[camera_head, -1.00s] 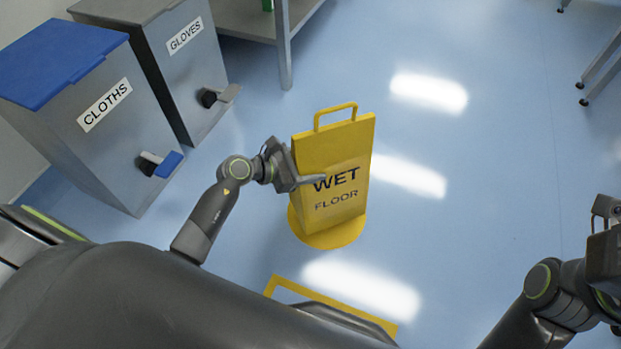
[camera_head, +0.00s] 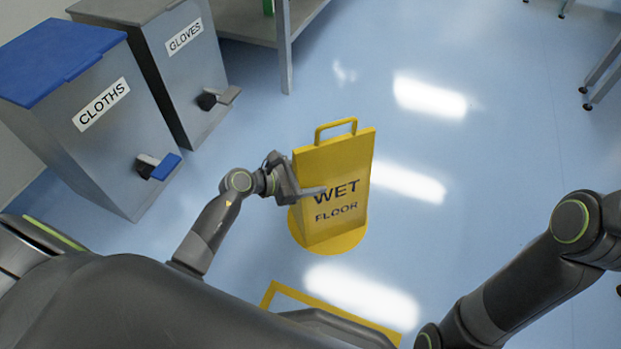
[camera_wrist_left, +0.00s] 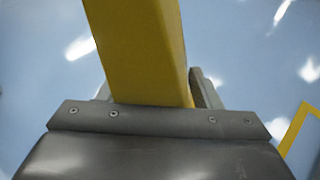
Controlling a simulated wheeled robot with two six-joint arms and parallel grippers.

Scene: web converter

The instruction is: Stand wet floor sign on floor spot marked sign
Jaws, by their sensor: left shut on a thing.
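The yellow wet floor sign (camera_head: 333,166) stands near the middle of the head view, with a handle on top and a round yellow disc at its foot. The sign's yellow body fills the upper middle of the left wrist view (camera_wrist_left: 140,50), between the fingers. A yellow floor outline (camera_head: 268,294) lies nearer my body, partly hidden by my base; a corner of it shows in the wrist view (camera_wrist_left: 297,127). No lettering shows on it. My right gripper is out of view.
Two grey bins stand at the left: the cloths bin (camera_head: 95,150) with a blue lid, and the gloves bin (camera_head: 185,85). Both have pedals facing the floor. A metal table (camera_head: 285,50) is at the back. The blue floor right of the sign is clear.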

